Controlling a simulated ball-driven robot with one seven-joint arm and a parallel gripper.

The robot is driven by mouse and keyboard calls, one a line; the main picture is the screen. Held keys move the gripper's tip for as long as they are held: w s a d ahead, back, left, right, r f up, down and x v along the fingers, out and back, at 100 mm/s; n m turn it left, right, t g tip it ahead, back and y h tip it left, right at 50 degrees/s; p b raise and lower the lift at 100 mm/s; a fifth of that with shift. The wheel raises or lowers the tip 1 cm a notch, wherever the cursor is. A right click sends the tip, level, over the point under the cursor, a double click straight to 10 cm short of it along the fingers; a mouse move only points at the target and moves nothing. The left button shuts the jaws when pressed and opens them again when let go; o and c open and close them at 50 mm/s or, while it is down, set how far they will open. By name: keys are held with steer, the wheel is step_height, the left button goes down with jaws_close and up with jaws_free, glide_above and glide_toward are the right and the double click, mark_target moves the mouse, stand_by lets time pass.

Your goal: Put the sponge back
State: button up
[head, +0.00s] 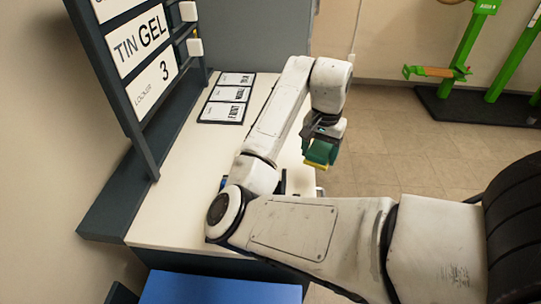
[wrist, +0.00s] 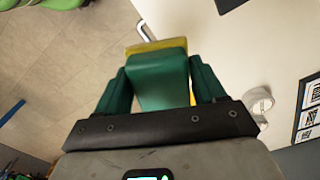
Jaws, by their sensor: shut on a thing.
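The sponge is a green block with a yellow layer. In the wrist view the sponge (wrist: 160,78) sits between the two green fingers of my gripper (wrist: 160,92), which is shut on it. The yellow layer shows along its far end and a little at its right side. In the head view my gripper (head: 322,137) points down and holds the sponge (head: 318,158) at the right edge of the white worktop, with the yellow layer lowest. The sponge looks held above the floor, beside or just over the worktop edge; which one I cannot tell.
The white worktop (head: 175,180) carries a black-framed card panel (head: 228,98) at its far end. A dark sign rack (head: 125,95) stands along its left side. A white ring-shaped thing (wrist: 260,103) lies on the worktop. A blue surface (head: 215,288) is in front. Green stands (head: 465,55) are far right.

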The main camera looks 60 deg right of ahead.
steer(key=w+d+f+b, duration=0.2)
steer(key=w+d+f, duration=0.15)
steer(key=w, duration=0.45)
glide_above(283, 164)
steer(key=s, duration=0.1)
steer(key=f, duration=0.5)
steer(key=shift+a, duration=0.25)
steer(key=shift+w+d+f, duration=0.3)
steer(key=shift+w+f, duration=0.25)
steer(key=shift+f, duration=1.7)
steer(key=shift+f, duration=0.15)
steer(key=o, duration=1)
